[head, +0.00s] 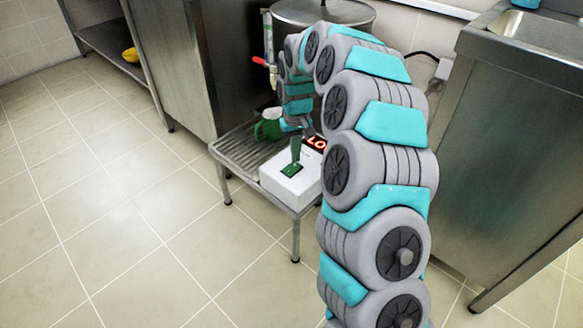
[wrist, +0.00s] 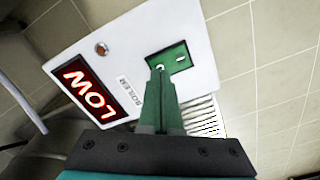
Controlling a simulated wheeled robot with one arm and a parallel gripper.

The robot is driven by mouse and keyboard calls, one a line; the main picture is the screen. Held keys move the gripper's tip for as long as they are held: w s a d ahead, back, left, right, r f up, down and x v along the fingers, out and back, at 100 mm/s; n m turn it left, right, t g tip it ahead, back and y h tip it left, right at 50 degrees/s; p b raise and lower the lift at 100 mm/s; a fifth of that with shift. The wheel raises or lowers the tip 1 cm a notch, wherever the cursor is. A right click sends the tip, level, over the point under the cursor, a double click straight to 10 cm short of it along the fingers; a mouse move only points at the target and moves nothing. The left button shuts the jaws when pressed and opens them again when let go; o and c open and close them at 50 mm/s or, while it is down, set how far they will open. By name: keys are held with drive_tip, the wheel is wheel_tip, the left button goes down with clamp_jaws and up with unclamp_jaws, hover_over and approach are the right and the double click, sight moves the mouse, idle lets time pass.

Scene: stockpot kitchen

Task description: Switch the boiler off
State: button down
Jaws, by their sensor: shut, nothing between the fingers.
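The white boiler control box (head: 275,183) sits on a slatted metal stand. In the wrist view the box (wrist: 205,75) shows a "BOILER" label, a red lit "LOW" display (wrist: 90,90), a small round orange-red lamp (wrist: 102,49) and a green switch plate (wrist: 183,60). My gripper (head: 295,164) is shut and empty, pointing down at the box. In the wrist view its fingertips (wrist: 160,72) overlap the near edge of the green plate and hide part of it. I cannot tell whether they touch it. The metal boiler (head: 325,11) stands behind, partly hidden by my arm.
A green mug (head: 268,129) stands on the slatted stand (head: 232,151) behind the box. A red-handled tap (head: 260,61) is above it. Steel cabinets flank the stand, with a sink unit (head: 505,130) at right. A yellow object (head: 131,54) lies on a low shelf. The tiled floor at left is clear.

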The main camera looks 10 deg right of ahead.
sight(296, 164)
drive_tip(key=shift+f, duration=0.9)
idle(0.8)
drive_tip(key=shift+r+p, duration=0.75)
drive_tip(key=shift+r, duration=2.8)
